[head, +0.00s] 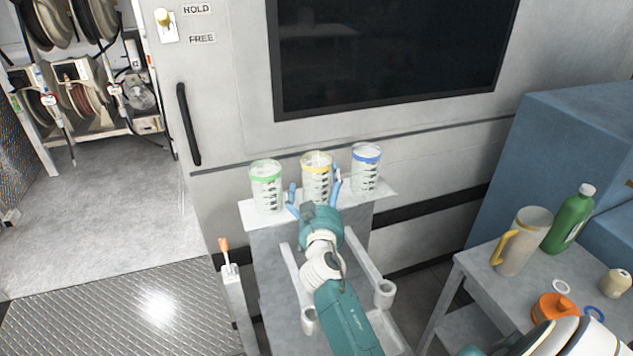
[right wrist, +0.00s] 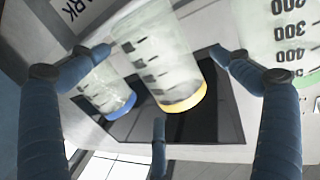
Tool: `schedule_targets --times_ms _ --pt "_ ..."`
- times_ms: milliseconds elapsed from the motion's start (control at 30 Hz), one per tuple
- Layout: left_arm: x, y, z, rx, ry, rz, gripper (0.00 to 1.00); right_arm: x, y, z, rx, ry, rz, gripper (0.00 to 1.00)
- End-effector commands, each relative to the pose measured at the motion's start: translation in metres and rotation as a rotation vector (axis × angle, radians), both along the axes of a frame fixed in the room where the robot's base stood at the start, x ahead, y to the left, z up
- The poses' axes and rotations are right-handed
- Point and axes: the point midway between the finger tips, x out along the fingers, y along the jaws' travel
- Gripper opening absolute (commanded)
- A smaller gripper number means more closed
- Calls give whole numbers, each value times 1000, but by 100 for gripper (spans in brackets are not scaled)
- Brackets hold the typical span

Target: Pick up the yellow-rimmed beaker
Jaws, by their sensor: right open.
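The yellow-rimmed beaker (head: 316,172) stands upright on a small grey stand, between the other two beakers. It is clear with dark graduation marks. My right gripper (head: 315,188) is open, its blue fingers in front of and beside the beaker's lower body. In the right wrist view, which is upside down, the yellow-rimmed beaker (right wrist: 168,65) lies between the spread fingers of the right gripper (right wrist: 160,58), with visible gaps to the fingers. My left gripper is not in view.
The green-rimmed beaker (head: 266,186) stands close left and the blue-rimmed beaker (head: 366,170) close right on the stand (head: 262,216). A wall panel is behind. A side table (head: 483,268) at right holds a pitcher (head: 523,243), a green bottle (head: 570,222) and an orange container (head: 553,309).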

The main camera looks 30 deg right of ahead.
Motion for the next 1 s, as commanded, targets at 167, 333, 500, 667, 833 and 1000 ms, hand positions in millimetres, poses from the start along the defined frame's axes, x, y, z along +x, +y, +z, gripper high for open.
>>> schedule_targets --times_ms 167,333,500,667,833,1000 --pt "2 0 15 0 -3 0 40 16 -16 6 -4 3 -1 100" --pt "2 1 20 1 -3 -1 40 35 -30 4 -3 2 -1 100" --pt "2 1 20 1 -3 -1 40 41 -33 2 -1 2 0 100" --pt "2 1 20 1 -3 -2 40 40 -33 2 0 1 0 100" --pt "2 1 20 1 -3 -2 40 40 -33 2 0 1 0 66" --pt "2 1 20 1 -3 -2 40 40 -33 2 0 1 0 55"
